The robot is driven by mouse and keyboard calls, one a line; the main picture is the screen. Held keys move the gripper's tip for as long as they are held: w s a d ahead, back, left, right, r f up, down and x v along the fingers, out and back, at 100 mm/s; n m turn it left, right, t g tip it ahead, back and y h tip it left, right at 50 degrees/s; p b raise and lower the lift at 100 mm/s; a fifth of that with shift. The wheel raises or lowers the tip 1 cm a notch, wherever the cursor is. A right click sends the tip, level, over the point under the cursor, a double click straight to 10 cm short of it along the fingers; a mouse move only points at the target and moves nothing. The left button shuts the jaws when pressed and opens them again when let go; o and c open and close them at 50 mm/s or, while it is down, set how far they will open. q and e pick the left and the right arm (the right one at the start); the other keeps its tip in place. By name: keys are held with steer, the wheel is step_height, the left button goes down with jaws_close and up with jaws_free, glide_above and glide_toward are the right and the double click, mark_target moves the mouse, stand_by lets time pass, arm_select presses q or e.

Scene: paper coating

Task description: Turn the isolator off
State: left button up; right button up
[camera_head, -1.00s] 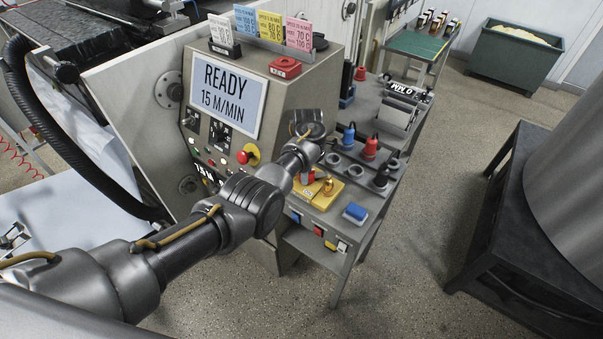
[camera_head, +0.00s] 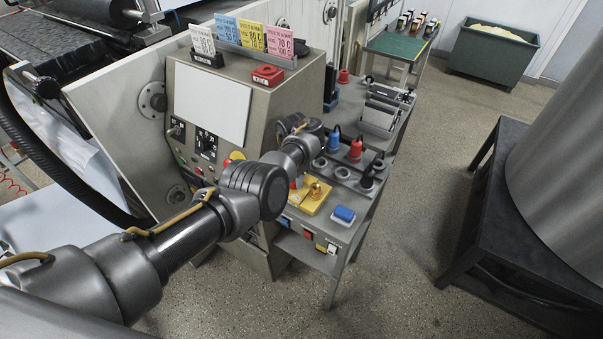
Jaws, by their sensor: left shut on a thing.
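The grey machine console (camera_head: 262,95) stands left of centre, and its screen (camera_head: 212,108) is blank white. My left arm reaches in from the lower left across the console front. My left gripper (camera_head: 306,128) is at the console's right side, shut on the isolator. The wrist and the console edge hide the isolator, its handle and the fingertips, so I cannot see the handle's angle. My right gripper is not in view.
A small side table beside the console holds a yellow case (camera_head: 312,200) with a brass padlock, a blue block (camera_head: 344,215) and blue and red plugs (camera_head: 355,150). Coloured cards (camera_head: 251,35) and a red item (camera_head: 268,75) sit on the console. The floor to the right is clear before a dark stand (camera_head: 490,215).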

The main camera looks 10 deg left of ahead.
arm_select(q)
steer(key=shift+n, duration=0.3)
steer(key=o, duration=1.4)
steer(key=shift+d, duration=0.1)
step_height(320, 180, up, 10)
steer(key=shift+f+p, duration=0.2)
steer(key=shift+p, duration=1)
steer(key=shift+r+p, duration=0.3)
steer(key=shift+r, duration=0.3)
steer(key=shift+w, duration=0.1)
